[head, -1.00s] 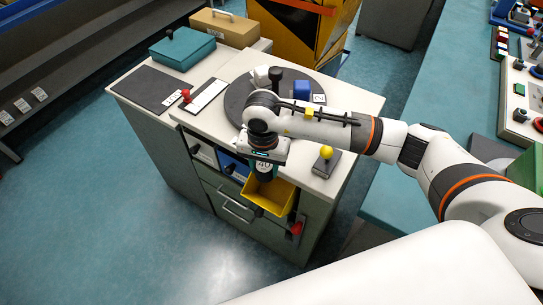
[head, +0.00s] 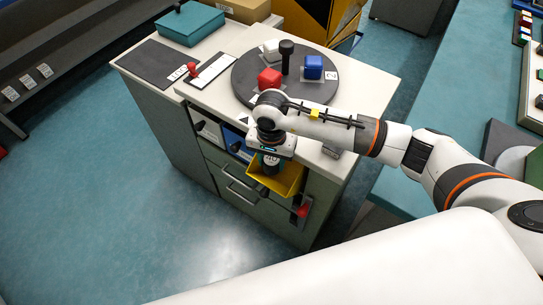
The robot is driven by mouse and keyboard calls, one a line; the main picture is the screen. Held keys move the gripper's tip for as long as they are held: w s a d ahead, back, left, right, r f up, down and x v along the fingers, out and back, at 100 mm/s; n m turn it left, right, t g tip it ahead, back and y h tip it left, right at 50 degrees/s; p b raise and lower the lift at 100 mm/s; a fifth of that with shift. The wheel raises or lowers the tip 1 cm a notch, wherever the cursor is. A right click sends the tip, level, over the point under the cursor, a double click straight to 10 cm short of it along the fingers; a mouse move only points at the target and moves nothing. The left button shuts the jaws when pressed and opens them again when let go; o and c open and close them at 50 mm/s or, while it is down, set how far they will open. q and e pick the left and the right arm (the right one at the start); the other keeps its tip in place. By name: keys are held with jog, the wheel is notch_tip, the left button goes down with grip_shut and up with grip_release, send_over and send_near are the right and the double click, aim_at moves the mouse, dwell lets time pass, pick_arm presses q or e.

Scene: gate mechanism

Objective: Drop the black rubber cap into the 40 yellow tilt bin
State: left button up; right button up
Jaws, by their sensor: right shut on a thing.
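The yellow tilt bin (head: 290,183) is tipped open at the front of the cabinet. My right gripper (head: 269,168) points down at the bin's mouth, its fingers low inside the opening. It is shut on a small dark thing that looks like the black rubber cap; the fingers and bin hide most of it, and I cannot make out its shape. I cannot tell whether it touches the bin. My left gripper is not in view.
A teal box (head: 190,24) stands at the back left.

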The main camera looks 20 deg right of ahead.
jog(key=o, duration=1)
jog(key=shift+o, duration=0.2)
notch_tip(320, 180, up, 12)
jog(key=b, duration=0.1)
jog(key=shift+b, duration=0.35)
jog(key=shift+f, duration=0.1)
